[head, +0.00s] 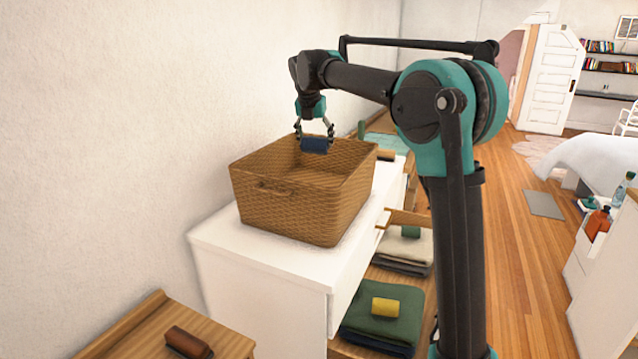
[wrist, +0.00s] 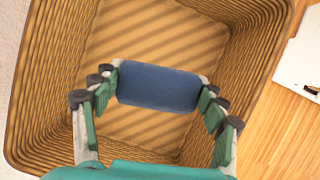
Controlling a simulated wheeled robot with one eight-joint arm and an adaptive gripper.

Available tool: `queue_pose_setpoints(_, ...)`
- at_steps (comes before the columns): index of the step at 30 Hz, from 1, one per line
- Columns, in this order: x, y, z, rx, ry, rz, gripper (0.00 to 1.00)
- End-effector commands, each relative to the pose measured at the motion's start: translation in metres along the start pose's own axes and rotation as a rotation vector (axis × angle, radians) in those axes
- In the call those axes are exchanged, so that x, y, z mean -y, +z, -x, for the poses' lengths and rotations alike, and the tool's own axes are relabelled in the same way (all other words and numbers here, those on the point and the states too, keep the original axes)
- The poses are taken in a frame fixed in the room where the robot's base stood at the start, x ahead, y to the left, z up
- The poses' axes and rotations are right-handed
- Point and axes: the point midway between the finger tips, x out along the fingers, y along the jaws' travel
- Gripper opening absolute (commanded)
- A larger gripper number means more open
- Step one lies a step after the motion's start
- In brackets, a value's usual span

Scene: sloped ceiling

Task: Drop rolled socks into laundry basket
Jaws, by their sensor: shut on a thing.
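My gripper (head: 314,140) is shut on a dark blue rolled sock (head: 315,145). It holds the roll over the open top of the woven brown laundry basket (head: 285,211). In the wrist view, the blue roll (wrist: 158,86) lies crosswise between my gripper's fingers (wrist: 158,90), with the basket's inside wall (wrist: 48,85) around it. The visible basket floor below is bare. Other rolls show in the head view: a brown one (head: 188,342) on a wooden surface at the lower left, and a yellow one (head: 385,307) on folded green cloth.
The basket stands on a white cabinet (head: 260,262) against the wall. Shelves beside it hold folded cloths (head: 405,248) and a green roll (head: 411,232). An orange-brown roll (head: 386,155) lies behind the basket. Open wood floor (head: 520,270) lies to the right.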

Motion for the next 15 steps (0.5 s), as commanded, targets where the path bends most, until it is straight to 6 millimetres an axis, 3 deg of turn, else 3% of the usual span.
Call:
queue_pose_setpoints(6,0.0,-0.006,-0.015,0.0,0.0,-0.001,0.46)
queue_pose_setpoints(15,0.0,-0.008,-0.019,0.0,0.0,-0.001,0.46)
